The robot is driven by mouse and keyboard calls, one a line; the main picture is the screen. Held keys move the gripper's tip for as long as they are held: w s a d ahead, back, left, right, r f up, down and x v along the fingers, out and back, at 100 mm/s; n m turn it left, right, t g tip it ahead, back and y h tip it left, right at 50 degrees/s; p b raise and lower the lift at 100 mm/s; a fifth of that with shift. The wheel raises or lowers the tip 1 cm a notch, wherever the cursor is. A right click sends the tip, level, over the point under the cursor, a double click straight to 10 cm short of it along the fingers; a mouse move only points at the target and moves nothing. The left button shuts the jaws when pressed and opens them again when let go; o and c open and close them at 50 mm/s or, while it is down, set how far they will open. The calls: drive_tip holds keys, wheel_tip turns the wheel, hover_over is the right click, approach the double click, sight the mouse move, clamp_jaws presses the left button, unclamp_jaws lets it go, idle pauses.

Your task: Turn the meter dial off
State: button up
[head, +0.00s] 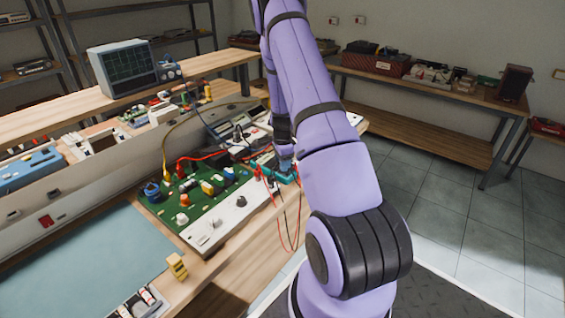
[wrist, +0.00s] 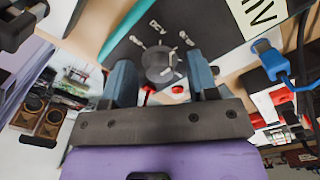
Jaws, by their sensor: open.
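The meter has a black face with white markings and a teal edge (wrist: 122,32). Its round grey dial (wrist: 158,64) shows in the wrist view, near the middle top. My gripper (wrist: 161,78) is open, with one blue finger on each side of the dial. I cannot tell whether the fingers touch it. In the head view, my gripper (head: 285,162) is over the teal meter (head: 284,177) at the bench's right part, and my arm hides some of it. The dial cannot be made out there.
A green circuit board (head: 200,195) with knobs and a white front panel lies left of the meter. Red and black leads (head: 290,215) hang over the bench edge beside it. A blue plug (wrist: 275,62) is near the right finger. An oscilloscope (head: 122,68) stands on the shelf behind.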

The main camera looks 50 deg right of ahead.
drive_tip(key=c, duration=0.9)
drive_tip(key=shift+c, duration=0.2)
drive_tip(key=n, duration=0.4)
drive_tip(key=shift+n, duration=0.4)
drive_tip(key=n, duration=0.4)
drive_tip(key=shift+n, duration=0.3)
drive_tip(key=n, duration=0.4)
drive_tip(key=shift+n, duration=2.2)
